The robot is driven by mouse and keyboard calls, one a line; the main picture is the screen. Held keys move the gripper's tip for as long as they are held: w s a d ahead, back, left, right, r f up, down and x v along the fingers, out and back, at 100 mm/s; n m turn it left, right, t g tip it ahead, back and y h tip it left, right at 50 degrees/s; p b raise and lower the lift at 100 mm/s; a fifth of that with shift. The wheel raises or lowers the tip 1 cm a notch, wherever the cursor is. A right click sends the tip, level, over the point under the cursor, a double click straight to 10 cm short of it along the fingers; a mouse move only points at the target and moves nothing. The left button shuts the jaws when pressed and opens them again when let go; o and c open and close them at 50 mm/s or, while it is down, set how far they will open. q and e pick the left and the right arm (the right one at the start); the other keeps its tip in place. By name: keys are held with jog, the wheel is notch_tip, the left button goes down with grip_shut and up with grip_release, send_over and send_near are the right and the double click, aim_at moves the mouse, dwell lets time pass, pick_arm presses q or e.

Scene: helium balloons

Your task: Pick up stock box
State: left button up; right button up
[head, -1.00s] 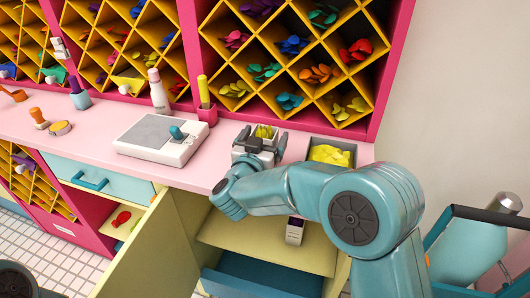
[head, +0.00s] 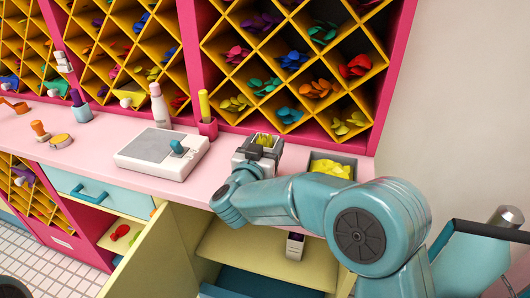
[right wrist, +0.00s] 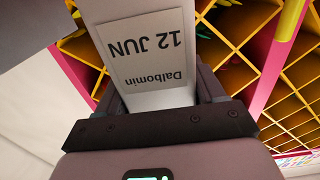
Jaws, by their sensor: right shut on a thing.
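In the right wrist view, the box's pale side (right wrist: 185,95) stands between the fingers of the right gripper (right wrist: 155,95) and carries a label reading "Dalbomin 12 JUN", upside down. The arm partly hides the box's underside, so I cannot tell whether it touches the counter. My left gripper is not in view.
A grey bin (head: 345,158) of yellow balloons sits close right of the held box. A grey-white device (head: 150,160) with a teal knob stands to the left. Balloon-filled lattice shelves (head: 285,75) rise behind. Below, an open cabinet door (head: 150,245) sticks out.

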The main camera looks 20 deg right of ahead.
notch_tip(320, 180, up, 18)
jog(key=p, duration=0.2)
jog(key=shift+r+p, duration=0.15)
jog(key=shift+p, duration=0.15)
